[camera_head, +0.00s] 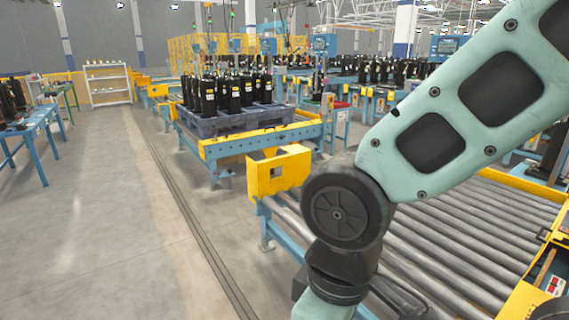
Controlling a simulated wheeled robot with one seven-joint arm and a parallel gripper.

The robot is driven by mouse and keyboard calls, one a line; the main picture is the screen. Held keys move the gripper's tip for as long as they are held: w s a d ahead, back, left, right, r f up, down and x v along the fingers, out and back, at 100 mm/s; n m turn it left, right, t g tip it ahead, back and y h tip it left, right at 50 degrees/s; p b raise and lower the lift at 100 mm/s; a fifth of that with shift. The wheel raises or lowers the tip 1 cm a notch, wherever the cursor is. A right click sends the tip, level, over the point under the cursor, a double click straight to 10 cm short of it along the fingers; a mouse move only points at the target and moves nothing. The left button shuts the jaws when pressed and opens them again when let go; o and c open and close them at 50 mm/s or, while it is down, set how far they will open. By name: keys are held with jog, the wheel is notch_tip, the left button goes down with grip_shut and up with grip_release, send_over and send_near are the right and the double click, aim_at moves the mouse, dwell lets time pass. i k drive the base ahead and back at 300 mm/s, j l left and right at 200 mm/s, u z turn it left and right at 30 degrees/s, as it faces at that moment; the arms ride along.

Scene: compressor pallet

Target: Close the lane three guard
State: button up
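My teal arm comes in from the upper right, bends at a dark round joint in the middle and runs down out of the bottom edge. My gripper is not in view. No lane number is readable, so I cannot tell which part is the lane three guard. Another yellow structure with a label (545,285) is at the lower right edge, partly cut off. My arm hides part of the conveyor.
Behind stands a conveyor with a blue-grey pallet (232,122) bearing several black compressors (235,92). A blue workbench (36,122) is at the left, with a white shelf rack (108,83) behind. The grey floor (95,225) between bench and conveyors is clear.

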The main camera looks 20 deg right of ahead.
aim_at(545, 243)
jog(key=i+z, duration=0.15)
jog(key=z, duration=0.3)
jog(key=i+j+z, duration=0.1)
jog(key=z, duration=0.3)
jog(key=i+j+z, duration=0.15)
jog(key=z, duration=0.3)
jog(key=i+j+z, duration=0.1)
jog(key=z, duration=0.3)
jog(key=j+z, duration=0.2)
jog(key=z, duration=0.25)
jog(key=i+j+z, duration=0.4)
jog(key=j, duration=0.35)
jog(key=i+j, duration=0.3)
jog(key=j, duration=0.15)
jog(key=i+j, duration=0.3)
jog(key=j, duration=0.15)
jog(key=i+j, duration=0.3)
jog(key=j, duration=0.15)
